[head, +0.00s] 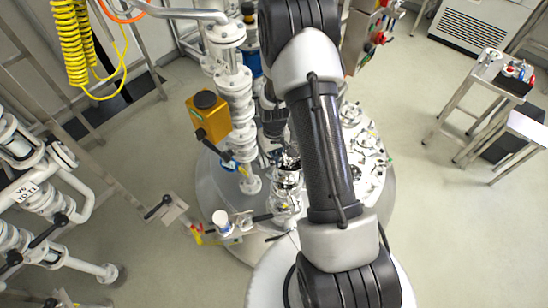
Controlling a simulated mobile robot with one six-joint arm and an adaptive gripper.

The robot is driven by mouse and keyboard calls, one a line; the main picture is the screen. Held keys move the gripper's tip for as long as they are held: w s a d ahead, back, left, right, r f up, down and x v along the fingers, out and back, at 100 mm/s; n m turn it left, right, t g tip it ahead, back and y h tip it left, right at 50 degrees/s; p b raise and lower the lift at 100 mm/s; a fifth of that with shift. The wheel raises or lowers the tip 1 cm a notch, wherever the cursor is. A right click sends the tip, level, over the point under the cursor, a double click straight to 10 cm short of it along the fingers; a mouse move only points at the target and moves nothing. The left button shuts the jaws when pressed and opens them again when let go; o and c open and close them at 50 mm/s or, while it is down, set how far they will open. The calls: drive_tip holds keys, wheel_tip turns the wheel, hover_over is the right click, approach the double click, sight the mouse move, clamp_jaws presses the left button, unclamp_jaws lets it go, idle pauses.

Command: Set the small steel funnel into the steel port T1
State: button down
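My arm reaches over the round steel vessel lid and covers its middle. My gripper (274,140) shows as a small dark shape left of the arm link, pointing down at the vessel's fittings. Its fingers are too small and too hidden to tell whether they are open or shut. Shiny steel parts (288,176) stand just below the gripper in the picture. I cannot tell whether the small steel funnel is among them. I cannot pick out port T1; no such label is readable on the vessel top, and much of it is behind my arm.
A white pipe column (236,85) with a yellow box (208,115) rises close left of the gripper. Bolted fittings (366,145) fill the lid right of the arm. Valve piping (45,200) stands at left, a steel trolley (482,100) at right. The right floor is mostly clear.

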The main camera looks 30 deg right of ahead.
drive_tip(key=shift+f+b, duration=1.2)
drive_tip(key=shift+f, duration=0.2)
drive_tip(key=shift+f+b, duration=0.55)
drive_tip(key=shift+b, duration=0.25)
idle(1.4)
drive_tip(key=c, duration=1.7)
unclamp_jaws()
wheel_tip(320, 180, up, 12)
